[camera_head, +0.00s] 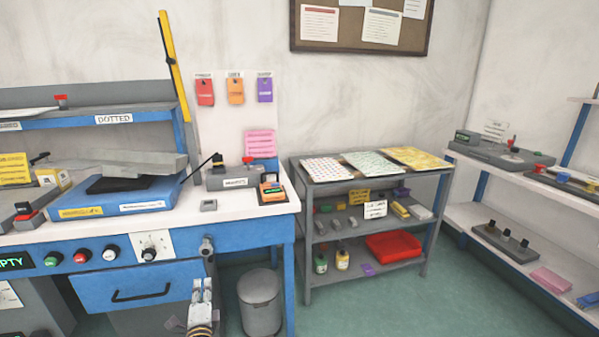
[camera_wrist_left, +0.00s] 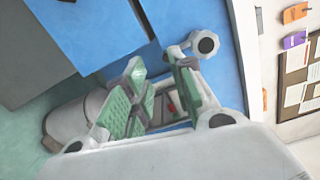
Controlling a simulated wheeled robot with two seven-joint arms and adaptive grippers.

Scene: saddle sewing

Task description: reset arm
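My left gripper (camera_head: 202,287) shows at the bottom of the head view, low in front of the blue workbench (camera_head: 245,234) and right of its drawer (camera_head: 138,287). In the left wrist view its two green-padded fingers (camera_wrist_left: 158,88) stand apart, and I see nothing held between them. Blue panels of the bench fill much of the background there. My right gripper is in neither view.
A grey waste bin (camera_head: 260,303) stands on the floor close to the right of my left gripper. A grey shelf cart (camera_head: 300,235) is further right, with a red tray (camera_head: 393,246) on its bottom shelf. Green floor (camera_head: 450,295) is open at the right.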

